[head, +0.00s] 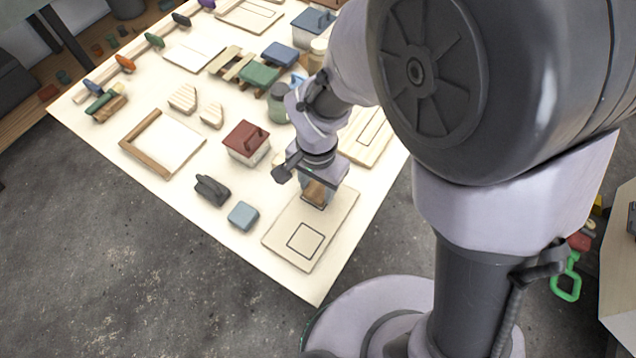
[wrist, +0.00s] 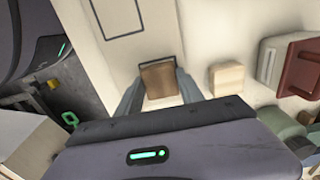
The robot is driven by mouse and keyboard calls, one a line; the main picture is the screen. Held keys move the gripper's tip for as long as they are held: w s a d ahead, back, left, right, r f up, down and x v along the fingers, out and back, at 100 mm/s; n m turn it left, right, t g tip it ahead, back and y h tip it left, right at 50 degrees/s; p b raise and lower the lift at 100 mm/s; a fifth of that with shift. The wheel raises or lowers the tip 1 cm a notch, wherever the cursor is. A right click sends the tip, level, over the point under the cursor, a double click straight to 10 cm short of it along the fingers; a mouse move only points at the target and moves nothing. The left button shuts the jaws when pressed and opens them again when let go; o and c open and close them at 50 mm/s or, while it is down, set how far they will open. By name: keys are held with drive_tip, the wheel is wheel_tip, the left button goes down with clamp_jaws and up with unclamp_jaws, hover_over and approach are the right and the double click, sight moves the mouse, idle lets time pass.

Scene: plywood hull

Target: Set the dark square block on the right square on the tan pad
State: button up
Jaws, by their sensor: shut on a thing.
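My gripper (head: 315,186) is shut on a brown square block (head: 314,195), the darkest block near the pad. In the wrist view the block (wrist: 160,82) sits between the two grey fingers. The tan pad (head: 340,208) lies below, at the near right of the table. One outlined square (head: 305,241) on its near part is empty; it also shows at the top of the wrist view (wrist: 122,14). The block is over the pad's far part. A dark line shows along its edge in the wrist view. I cannot tell whether the block touches the pad.
A blue block (head: 243,215), a dark object (head: 212,190) and a red-lidded box (head: 247,142) stand left of the pad. A light tan block (wrist: 227,77) is beside my gripper in the wrist view. The table's edge is close to the pad's near end.

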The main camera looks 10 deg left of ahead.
idle(0.3)
drive_tip(key=o, duration=1.4)
wheel_tip(320, 180, up, 17)
drive_tip(key=p, duration=0.6)
drive_tip(key=shift+r, duration=0.2)
drive_tip(key=s+d+r+t+y+b, duration=0.1)
drive_tip(key=s+d+t+b, duration=0.2)
drive_tip(key=d, duration=0.5)
drive_tip(key=s+d+r+t+y+b, duration=0.1)
drive_tip(key=s+d+t+b, duration=0.1)
drive_tip(key=d, duration=0.6)
drive_tip(key=s+b, duration=0.1)
drive_tip(key=b, duration=0.1)
drive_tip(key=shift+s+d+r+t+b, duration=0.15)
drive_tip(key=shift+s+d+t+b, duration=0.1)
drive_tip(key=shift+s+t+b, duration=0.15)
